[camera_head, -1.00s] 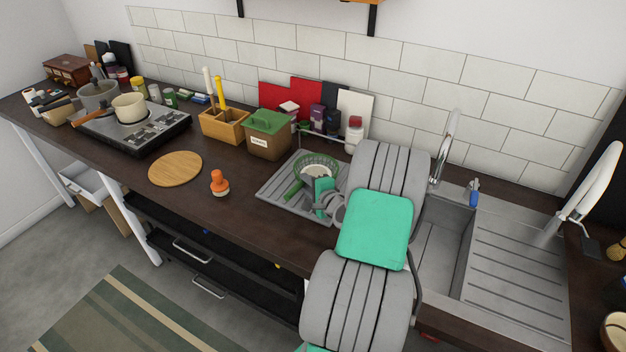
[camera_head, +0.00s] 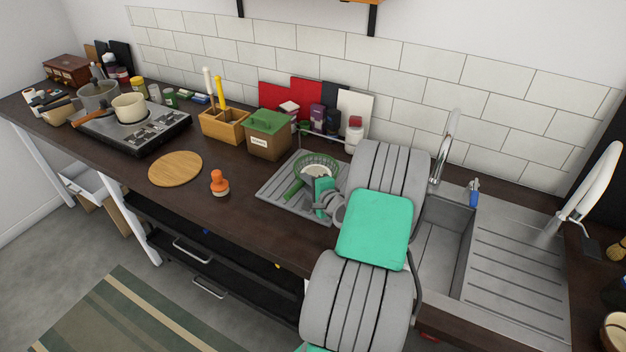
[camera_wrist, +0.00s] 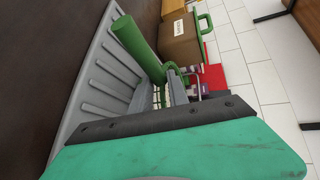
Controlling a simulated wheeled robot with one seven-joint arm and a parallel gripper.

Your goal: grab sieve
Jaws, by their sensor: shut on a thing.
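The green sieve (camera_head: 318,160) lies on the grey drainboard left of the sink, with a pale round item showing inside its rim. Its thick green handle (camera_head: 293,189) points to the lower left. My gripper (camera_head: 322,190) is at the sieve's near right side, shut on it. In the wrist view the sieve's handle (camera_wrist: 138,48) stands large beside my gripper (camera_wrist: 176,88), near a green loop at the sieve's end. The exact contact is partly hidden by my gripper's dark and teal body.
A wooden box with a green lid (camera_head: 268,134) stands just behind the drainboard (camera_head: 272,190). Bottles and red boards line the wall behind. An orange-handled brush (camera_head: 219,183) and a round wooden board (camera_head: 175,168) are to the left. The tap (camera_head: 447,145) and sink basin (camera_head: 440,255) are right.

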